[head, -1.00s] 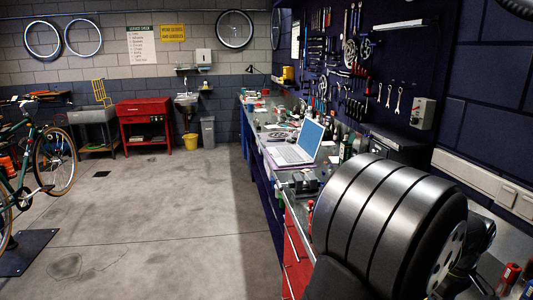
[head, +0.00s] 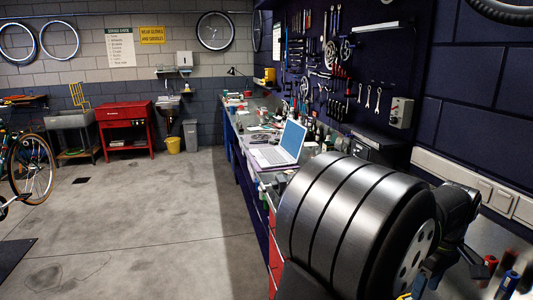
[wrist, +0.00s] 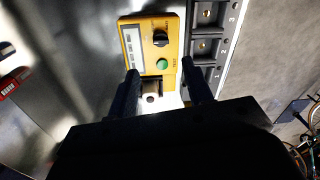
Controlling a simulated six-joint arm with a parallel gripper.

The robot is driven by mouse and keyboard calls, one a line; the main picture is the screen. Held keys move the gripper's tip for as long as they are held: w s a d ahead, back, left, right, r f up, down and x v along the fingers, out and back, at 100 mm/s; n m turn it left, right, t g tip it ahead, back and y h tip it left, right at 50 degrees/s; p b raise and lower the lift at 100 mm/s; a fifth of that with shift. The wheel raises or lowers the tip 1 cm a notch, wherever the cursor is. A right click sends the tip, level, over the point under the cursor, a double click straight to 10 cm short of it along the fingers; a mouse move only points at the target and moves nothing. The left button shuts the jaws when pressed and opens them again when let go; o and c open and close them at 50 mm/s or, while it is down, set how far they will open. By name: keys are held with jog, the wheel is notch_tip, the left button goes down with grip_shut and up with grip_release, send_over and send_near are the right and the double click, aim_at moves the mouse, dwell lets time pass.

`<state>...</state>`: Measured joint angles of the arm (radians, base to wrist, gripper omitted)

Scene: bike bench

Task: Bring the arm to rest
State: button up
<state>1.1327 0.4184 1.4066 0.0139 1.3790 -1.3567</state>
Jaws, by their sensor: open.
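My gripper (wrist: 163,78) shows in the wrist view, its two dark fingers spread apart with nothing held between the tips. Beyond the fingers lies a yellow tester (wrist: 142,48) with a pale display strip, a black knob and a green button. A small cylindrical piece with a pale end (wrist: 150,98) sits at the tester's near end, seen between the fingers; whether a finger touches it cannot be told.
A black tray with numbered compartments (wrist: 205,45) stands right beside the tester. In the head view a laptop (head: 281,146) and clutter cover the bench running back. Tools hang on the dark wall (head: 340,60). The concrete floor (head: 150,215) at left is mostly open.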

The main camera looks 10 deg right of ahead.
jog(key=f, duration=0.7)
jog(key=a+f, duration=0.1)
jog(key=f, duration=0.2)
jog(key=shift+s+f, duration=0.1)
jog(key=shift+f, duration=0.2)
jog(key=shift+d+r+m, duration=0.15)
jog(key=shift+r+m, duration=0.05)
jog(key=shift+m, duration=0.3)
jog(key=m, duration=0.4)
jog(key=shift+m, duration=0.4)
jog(key=m, duration=0.6)
jog(key=shift+m+t, duration=0.3)
jog(key=shift+t, duration=0.1)
jog(key=shift+s+r, duration=0.1)
jog(key=shift+r, duration=0.5)
